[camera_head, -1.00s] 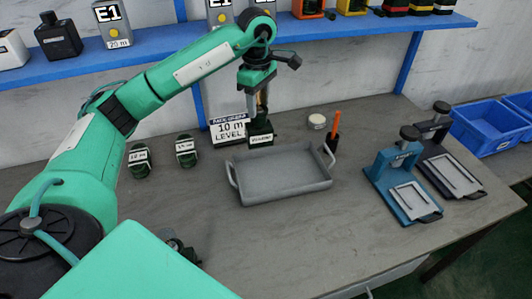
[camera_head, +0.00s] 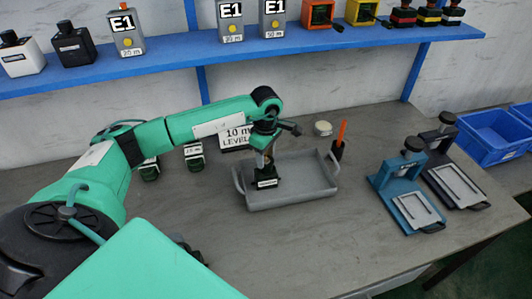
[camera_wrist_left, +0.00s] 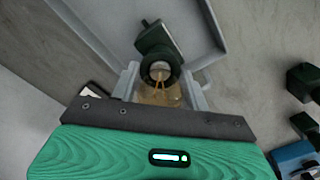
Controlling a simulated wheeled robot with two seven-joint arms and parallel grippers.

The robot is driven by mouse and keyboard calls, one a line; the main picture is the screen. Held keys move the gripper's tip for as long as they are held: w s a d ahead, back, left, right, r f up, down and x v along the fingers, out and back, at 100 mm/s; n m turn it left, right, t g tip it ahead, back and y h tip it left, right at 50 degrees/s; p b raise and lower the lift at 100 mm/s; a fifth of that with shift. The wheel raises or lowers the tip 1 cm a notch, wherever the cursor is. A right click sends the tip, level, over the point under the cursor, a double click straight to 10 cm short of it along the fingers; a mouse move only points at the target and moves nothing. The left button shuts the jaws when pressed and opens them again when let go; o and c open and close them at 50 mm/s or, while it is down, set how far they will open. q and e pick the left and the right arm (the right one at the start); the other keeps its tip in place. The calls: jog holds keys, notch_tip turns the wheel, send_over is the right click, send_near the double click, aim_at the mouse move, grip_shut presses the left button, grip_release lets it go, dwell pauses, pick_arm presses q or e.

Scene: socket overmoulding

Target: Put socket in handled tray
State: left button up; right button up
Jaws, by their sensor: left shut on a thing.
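A dark green socket with a white label (camera_head: 266,178) is upright between the fingers of my left gripper (camera_head: 266,160), which is shut on it. The socket is inside the outline of the grey handled tray (camera_head: 310,190), towards its left end. Whether its base touches the tray floor I cannot tell. In the left wrist view, the socket (camera_wrist_left: 157,40) shows between the two fingertips (camera_wrist_left: 160,85), with the tray's wall (camera_wrist_left: 208,30) close by. My right gripper does not show.
Two similar dark green labelled sockets (camera_head: 194,158) stand left of the tray, partly behind my arm. A "10 m LEVEL" sign (camera_head: 235,137) stands behind it. A round white tub (camera_head: 323,128) and an orange-handled tool (camera_head: 340,135) are at the back. Blue and black presses (camera_head: 400,185) stand right.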

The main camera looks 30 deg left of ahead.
pick_arm(q)
jog(key=shift+f, duration=0.1)
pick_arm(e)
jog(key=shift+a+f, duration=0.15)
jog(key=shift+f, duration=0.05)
pick_arm(q)
jog(key=o, duration=1.1)
jog(key=shift+o, duration=1.1)
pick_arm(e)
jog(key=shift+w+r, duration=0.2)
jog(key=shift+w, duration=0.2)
